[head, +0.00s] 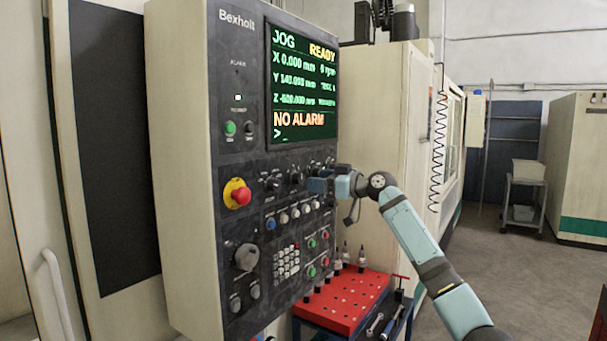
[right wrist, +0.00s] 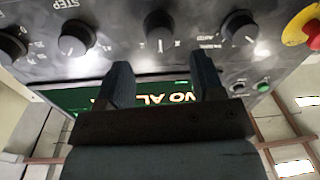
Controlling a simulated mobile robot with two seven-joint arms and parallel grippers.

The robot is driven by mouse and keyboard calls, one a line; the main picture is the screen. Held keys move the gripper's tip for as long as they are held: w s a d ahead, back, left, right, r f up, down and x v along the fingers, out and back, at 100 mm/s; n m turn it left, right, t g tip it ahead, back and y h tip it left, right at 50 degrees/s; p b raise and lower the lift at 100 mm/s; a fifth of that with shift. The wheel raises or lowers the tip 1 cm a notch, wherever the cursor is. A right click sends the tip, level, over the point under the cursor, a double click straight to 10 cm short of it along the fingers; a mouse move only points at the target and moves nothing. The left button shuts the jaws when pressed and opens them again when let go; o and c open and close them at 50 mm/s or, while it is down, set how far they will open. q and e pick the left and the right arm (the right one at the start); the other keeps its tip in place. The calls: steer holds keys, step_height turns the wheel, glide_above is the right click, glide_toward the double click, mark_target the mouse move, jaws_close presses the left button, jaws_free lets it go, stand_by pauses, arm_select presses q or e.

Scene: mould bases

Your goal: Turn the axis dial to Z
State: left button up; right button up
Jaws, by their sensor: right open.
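The control panel (head: 262,140) carries a row of dark dials under its screen. In the right wrist view, seen upside down, the middle dial (right wrist: 160,32) has a light pointer line; its small lettering is too blurred to read. This looks like the axis dial, and it also shows in the head view (head: 296,178). My right gripper (right wrist: 163,70) is open, its fingers pointing at the panel either side of this dial's line, with the dial beyond the tips and nothing between them. In the head view the right gripper (head: 313,185) is close to the panel, right of that dial.
The dial near the STEP lettering (right wrist: 76,38) and the dial near AUTO (right wrist: 240,32) flank the middle one. A red emergency stop (head: 237,193) is at the left. The screen (head: 302,82) reads JOG, READY, NO ALARM. A red tool cart (head: 345,305) stands below.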

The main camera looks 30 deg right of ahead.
mark_target(302, 179)
steer(key=p+x, duration=0.1)
steer(key=x, duration=0.4)
steer(key=shift+w, duration=0.1)
steer(key=c, duration=0.9)
